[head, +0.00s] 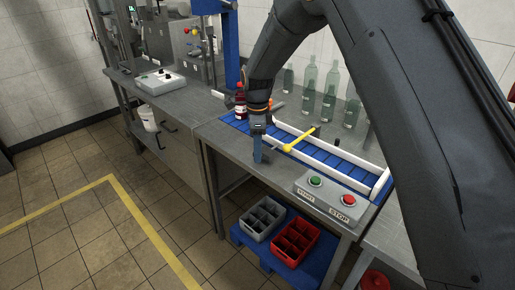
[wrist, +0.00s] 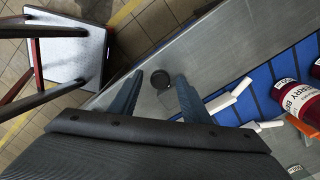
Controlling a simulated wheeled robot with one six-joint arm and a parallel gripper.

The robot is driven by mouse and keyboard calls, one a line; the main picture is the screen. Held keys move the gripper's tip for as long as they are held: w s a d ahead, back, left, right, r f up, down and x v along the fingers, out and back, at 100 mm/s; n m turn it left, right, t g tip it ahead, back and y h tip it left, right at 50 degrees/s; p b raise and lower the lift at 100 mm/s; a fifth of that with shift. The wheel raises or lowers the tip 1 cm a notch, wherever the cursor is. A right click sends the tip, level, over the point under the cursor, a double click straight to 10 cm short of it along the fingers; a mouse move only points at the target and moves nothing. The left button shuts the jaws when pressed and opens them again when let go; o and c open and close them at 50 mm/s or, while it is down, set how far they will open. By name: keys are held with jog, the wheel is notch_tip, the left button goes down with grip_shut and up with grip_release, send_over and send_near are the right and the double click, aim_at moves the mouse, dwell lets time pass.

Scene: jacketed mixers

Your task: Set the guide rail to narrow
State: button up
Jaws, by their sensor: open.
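The guide rail shows in the head view as a white rail (head: 345,158) along the blue conveyor (head: 325,157). My gripper points down at the near edge of the conveyor, open. A white rail piece (wrist: 228,100) lies right of the fingers. My arm hides part of the conveyor.
A red bottle (wrist: 285,92) stands on the conveyor, near my gripper. Clear bottles (head: 330,90) stand behind it. A start/stop box (head: 330,198) sits at the front right. Grey (head: 262,217) and red (head: 297,240) crates are below. A stool-like surface (wrist: 70,60) shows at left in the wrist view.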

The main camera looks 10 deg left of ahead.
grip_shut()
jog(key=shift+w+d+b, duration=0.3)
jog(key=shift+w+d, duration=0.25)
jog(key=shift+w, duration=0.2)
jog(key=shift+w+d+b, duration=0.25)
jog(key=shift+w+d, duration=0.25)
jog(key=shift+w, duration=0.2)
jog(key=shift+c, duration=1.9)
grip_release()
jog(key=shift+r, duration=0.1)
jog(key=o, duration=0.4)
jog(key=shift+d, duration=0.15)
jog(key=shift+a, duration=0.2)
